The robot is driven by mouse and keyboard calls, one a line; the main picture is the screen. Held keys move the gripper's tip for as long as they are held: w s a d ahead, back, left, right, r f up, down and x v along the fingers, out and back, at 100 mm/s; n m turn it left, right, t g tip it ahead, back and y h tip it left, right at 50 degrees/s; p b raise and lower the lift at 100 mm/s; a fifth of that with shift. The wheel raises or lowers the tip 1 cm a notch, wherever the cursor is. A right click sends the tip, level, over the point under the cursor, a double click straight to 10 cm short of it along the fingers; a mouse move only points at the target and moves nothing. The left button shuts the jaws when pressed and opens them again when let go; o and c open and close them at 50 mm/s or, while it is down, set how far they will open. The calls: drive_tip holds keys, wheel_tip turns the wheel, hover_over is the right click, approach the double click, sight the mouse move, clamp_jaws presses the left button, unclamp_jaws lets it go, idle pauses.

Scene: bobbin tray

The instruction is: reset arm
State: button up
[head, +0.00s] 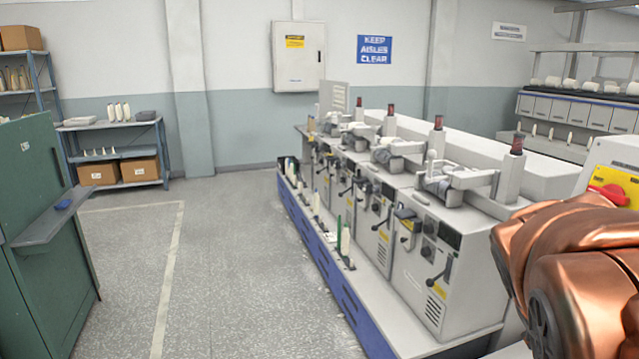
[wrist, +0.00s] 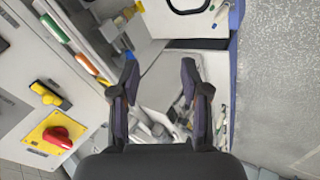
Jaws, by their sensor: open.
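My gripper (wrist: 160,85) shows in the wrist view with its two dark fingers spread apart. It is open, and nothing sits between the fingertips. Below it in that view lie parts of the winding machine, out of focus. In the head view my copper-coloured arm (head: 565,275) fills the lower right edge. The gripper itself is outside the head view.
A winding machine row (head: 400,215) with a blue base stands close to my arm. A red knob on a yellow plate (wrist: 55,135) is left of the gripper. A green cabinet (head: 40,240) with a ledge stands left. The grey floor aisle (head: 225,270) between is clear.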

drive_tip(key=s+a+f+g+y, duration=0.2)
drive_tip(key=s+a+f, duration=0.3)
drive_tip(key=s+a, duration=0.4)
drive_tip(key=s+a+f+g+y, duration=0.2)
drive_tip(key=s+a+f+y, duration=0.2)
drive_tip(key=s+a, duration=0.5)
drive_tip(key=shift+a+f+g, duration=0.4)
drive_tip(key=shift+a+f, duration=0.5)
drive_tip(key=shift+f, duration=0.05)
drive_tip(key=shift+s+d, duration=0.1)
drive_tip(key=shift+d, duration=0.05)
drive_tip(key=shift+c, duration=0.4)
